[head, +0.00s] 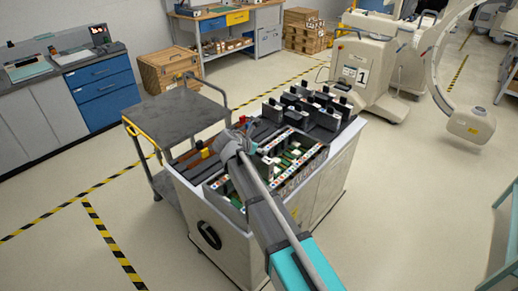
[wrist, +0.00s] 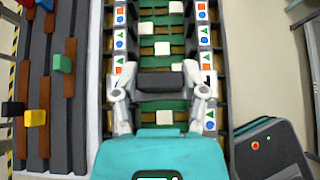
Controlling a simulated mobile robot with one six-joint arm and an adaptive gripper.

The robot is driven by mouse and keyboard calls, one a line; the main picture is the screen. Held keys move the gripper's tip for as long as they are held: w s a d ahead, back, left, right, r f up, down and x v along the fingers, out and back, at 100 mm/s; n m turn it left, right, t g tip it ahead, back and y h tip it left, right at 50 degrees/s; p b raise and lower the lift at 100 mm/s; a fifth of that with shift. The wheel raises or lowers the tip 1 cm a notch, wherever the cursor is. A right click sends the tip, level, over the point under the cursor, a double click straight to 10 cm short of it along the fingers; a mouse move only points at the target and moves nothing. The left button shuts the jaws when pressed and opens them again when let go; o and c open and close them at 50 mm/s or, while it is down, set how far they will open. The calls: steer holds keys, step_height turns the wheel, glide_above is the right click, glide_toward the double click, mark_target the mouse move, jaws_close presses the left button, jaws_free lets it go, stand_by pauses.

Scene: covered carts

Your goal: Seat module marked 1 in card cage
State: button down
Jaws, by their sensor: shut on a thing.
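In the wrist view my gripper (wrist: 160,84) is shut on the dark grey bar-shaped handle of a module (wrist: 160,75), one finger at each end. The rest of this module and any number on it cannot be made out. Green boards with cream blocks show between the rails. In the head view the card cage (head: 302,165) sits in a white cart, partly behind my arm. Whether the module touches the cage cannot be told.
Several black modules with handles (head: 322,108) stand at the cart's far end. A dark strip area with coloured knobs (wrist: 63,64) lies left of the cage. A dark case with a red button (wrist: 268,150) is at lower right. A grey trolley (head: 177,115) stands beside the cart.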

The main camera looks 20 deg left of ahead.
mark_target(256, 161)
steer(key=shift+f+b, duration=2.85)
steer(key=shift+f, duration=0.4)
steer(key=shift+c, duration=0.3)
jaws_free()
steer(key=shift+r, duration=0.15)
step_height(256, 161, up, 15)
steer(key=p, duration=1.4)
steer(key=shift+p, duration=0.4)
steer(key=shift+d, duration=0.1)
